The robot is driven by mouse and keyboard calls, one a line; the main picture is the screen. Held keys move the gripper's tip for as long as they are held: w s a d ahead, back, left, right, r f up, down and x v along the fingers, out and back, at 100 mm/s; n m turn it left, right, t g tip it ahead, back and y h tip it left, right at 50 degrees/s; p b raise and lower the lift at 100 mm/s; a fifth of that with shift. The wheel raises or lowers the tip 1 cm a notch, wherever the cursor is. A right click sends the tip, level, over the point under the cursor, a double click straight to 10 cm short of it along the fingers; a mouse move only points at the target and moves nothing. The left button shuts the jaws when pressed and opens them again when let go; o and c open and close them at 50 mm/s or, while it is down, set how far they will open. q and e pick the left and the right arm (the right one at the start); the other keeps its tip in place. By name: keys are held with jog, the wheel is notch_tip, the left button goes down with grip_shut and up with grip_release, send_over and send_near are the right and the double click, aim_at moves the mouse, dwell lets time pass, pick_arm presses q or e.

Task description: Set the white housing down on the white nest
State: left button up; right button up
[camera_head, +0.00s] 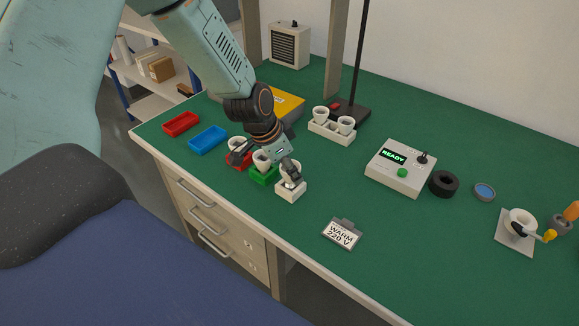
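The white nest (290,195) is the white block at the right end of a short row, beside the green nest (264,178) and a red nest (240,164). A white housing (282,174) shows at the white nest, partly hidden behind a dark finger; I cannot tell whether it is fully seated. My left gripper (263,165) reaches down over the row with its fingers spread wide, one near the red nest and one at the white nest. A white cup (262,157) stands at the green nest between them, and another (237,144) at the red nest. My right gripper is not in view.
A white rack with cups (332,130) stands behind. A tester reading READY (400,168), a black ring (443,184) and a clamp fixture (517,235) lie right. A sign (342,233) lies in front. Red (181,124) and blue (208,140) trays sit left.

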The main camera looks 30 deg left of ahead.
pick_arm(q)
jog(key=shift+f+b, duration=0.75)
jog(key=shift+b, duration=0.05)
dwell(1.0)
jog(key=o, duration=1.1)
jog(key=shift+r, duration=5.05)
jog(key=shift+s+f, duration=0.1)
